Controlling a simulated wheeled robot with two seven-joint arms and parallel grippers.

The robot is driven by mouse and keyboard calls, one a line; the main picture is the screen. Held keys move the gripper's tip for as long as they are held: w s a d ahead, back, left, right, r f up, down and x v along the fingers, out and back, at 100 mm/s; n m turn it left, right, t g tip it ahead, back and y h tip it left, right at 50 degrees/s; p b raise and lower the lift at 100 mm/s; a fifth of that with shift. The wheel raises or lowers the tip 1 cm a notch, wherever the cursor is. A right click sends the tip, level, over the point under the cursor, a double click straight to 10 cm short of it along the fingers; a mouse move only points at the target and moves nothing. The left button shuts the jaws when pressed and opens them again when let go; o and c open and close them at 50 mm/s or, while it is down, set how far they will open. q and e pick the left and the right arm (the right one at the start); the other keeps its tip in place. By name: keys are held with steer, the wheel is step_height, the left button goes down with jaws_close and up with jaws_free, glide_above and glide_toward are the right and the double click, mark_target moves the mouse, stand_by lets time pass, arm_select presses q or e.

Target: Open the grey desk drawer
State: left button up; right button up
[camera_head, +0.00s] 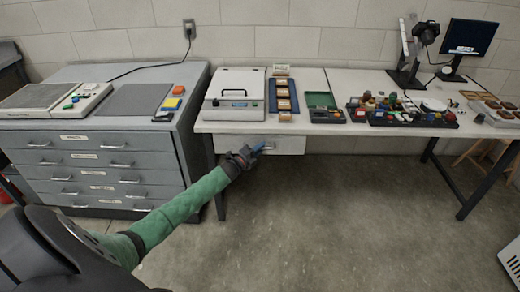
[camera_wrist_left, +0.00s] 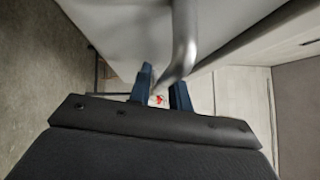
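The desk drawer (camera_head: 290,145) is a pale grey front under the left end of the long desk. In the head view it sits just below the tabletop edge, and I see no clear opening. Its metal bar handle (camera_wrist_left: 185,35) runs down between my left fingers in the left wrist view. My left gripper (camera_head: 260,148) is at the handle, its blue fingers (camera_wrist_left: 163,88) close together on either side of the bar and seemingly shut on it. The fingers partly hide the handle in the head view. My right gripper is not in view.
The desktop (camera_head: 335,80) holds a white lidded case (camera_head: 235,95), trays of small items and a monitor (camera_head: 468,38). A grey cabinet of drawers (camera_head: 100,160) stands close to the left. The floor (camera_head: 340,210) before and under the desk is clear.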

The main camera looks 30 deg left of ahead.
arm_select(q)
jaws_close()
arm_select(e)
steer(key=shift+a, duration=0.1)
